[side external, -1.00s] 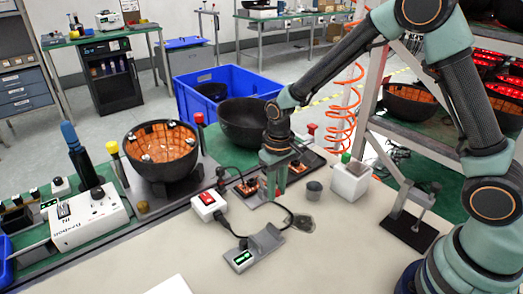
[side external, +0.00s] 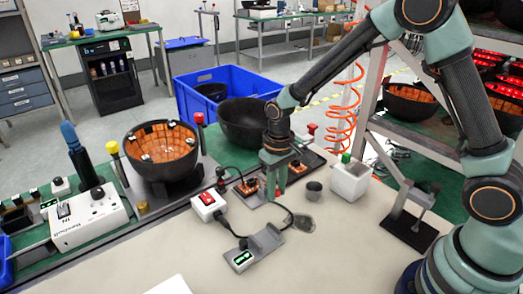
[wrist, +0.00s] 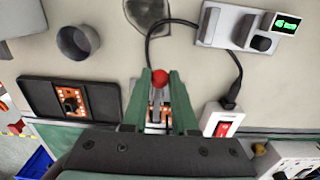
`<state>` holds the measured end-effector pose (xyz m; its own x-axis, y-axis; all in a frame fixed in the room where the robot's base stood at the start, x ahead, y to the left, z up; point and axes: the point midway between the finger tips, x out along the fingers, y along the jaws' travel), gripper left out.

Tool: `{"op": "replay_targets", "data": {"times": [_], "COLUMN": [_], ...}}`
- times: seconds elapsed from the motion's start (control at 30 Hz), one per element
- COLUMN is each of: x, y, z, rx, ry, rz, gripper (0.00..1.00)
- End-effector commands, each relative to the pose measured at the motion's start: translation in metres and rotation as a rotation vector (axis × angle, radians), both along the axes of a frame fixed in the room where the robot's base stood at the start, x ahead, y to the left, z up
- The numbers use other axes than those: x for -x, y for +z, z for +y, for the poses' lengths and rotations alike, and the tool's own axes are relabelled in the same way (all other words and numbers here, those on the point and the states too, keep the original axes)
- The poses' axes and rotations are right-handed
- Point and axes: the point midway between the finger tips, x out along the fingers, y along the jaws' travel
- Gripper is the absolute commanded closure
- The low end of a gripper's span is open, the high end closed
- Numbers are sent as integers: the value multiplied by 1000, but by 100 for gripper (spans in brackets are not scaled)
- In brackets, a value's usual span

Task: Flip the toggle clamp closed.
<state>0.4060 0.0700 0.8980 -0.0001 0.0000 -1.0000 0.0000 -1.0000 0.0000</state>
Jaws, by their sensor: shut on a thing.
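In the wrist view a red ball knob (wrist: 159,78), which looks like the end of the toggle clamp's handle, sits between my fingertips. My gripper (wrist: 160,76) is shut on it. An orange circuit board (wrist: 158,108) shows partly between the fingers.
A white box with a red switch (side external: 209,206) and its black cable lie close by. A grey device with green display (side external: 242,258), a dark cup (side external: 314,189) and a white block (side external: 350,178) stand around. A black bowl (side external: 245,122) is behind.

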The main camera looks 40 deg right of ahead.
Motion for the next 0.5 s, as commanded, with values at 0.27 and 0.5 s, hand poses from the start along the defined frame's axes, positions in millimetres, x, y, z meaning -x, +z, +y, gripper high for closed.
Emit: {"op": "replay_targets", "data": {"times": [0.27,0.5], "x": [0,-3], "y": [1,3], "z": [0,0], "rx": [0,7], "ry": [0,0], "rz": [1,43], "gripper": [100,100]}}
